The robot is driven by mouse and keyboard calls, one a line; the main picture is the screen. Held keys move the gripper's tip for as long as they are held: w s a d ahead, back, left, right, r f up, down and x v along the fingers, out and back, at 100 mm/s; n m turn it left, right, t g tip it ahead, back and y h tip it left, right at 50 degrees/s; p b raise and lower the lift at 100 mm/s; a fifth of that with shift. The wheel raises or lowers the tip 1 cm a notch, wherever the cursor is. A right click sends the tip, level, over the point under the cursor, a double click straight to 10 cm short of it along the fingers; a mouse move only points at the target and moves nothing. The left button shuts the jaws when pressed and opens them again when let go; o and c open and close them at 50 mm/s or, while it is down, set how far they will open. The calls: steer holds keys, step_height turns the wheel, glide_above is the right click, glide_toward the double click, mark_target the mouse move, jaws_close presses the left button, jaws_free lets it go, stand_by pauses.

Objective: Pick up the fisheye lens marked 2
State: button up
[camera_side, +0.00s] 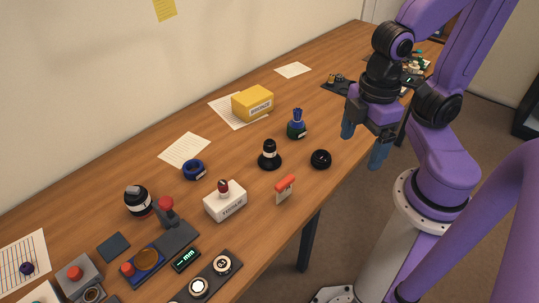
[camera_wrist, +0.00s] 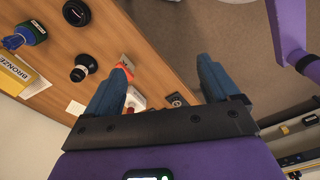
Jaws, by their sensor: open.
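A squat black round lens (camera_side: 320,159) lies on the wooden table near its front edge; it also shows at the top left of the wrist view (camera_wrist: 76,12). It looks like a fisheye lens, but I cannot read a number on it. A stepped black piece (camera_side: 269,155) with a pale band stands to its left. Two round lens pieces sit in a dark tray (camera_side: 210,277) at the bottom; their marks are too small to read. My gripper (camera_side: 364,145) is open and empty, apart from the black lens, to its right and near the table edge. Its blue fingers (camera_wrist: 162,68) point downward.
A white box (camera_side: 225,201) and an orange-topped piece (camera_side: 285,188) are at the front. A blue ring (camera_side: 193,169) lies left. Open floor lies beyond the table's right edge.

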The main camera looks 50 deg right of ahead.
steer(key=n+t+h, duration=0.6)
steer(key=n+h, duration=0.4)
steer(key=h, duration=0.2)
glide_above(269, 157)
step_height(269, 157, down, 15)
steer(key=shift+s+a+f+n, duration=0.15)
steer(key=shift+a+f+n, duration=0.2)
steer(key=shift+a+n, duration=0.15)
steer(key=shift+f, duration=2.15)
steer(key=f, duration=0.1)
steer(key=d+f, duration=0.1)
steer(key=f, duration=0.1)
steer(key=shift+w+d+f, duration=0.15)
steer(key=shift+w+d, duration=0.2)
steer(key=shift+w, duration=0.05)
steer(key=shift+w+d+f, duration=0.2)
steer(key=shift+w+d, duration=0.1)
steer(key=shift+d, duration=0.1)
steer(key=shift+c, duration=0.3)
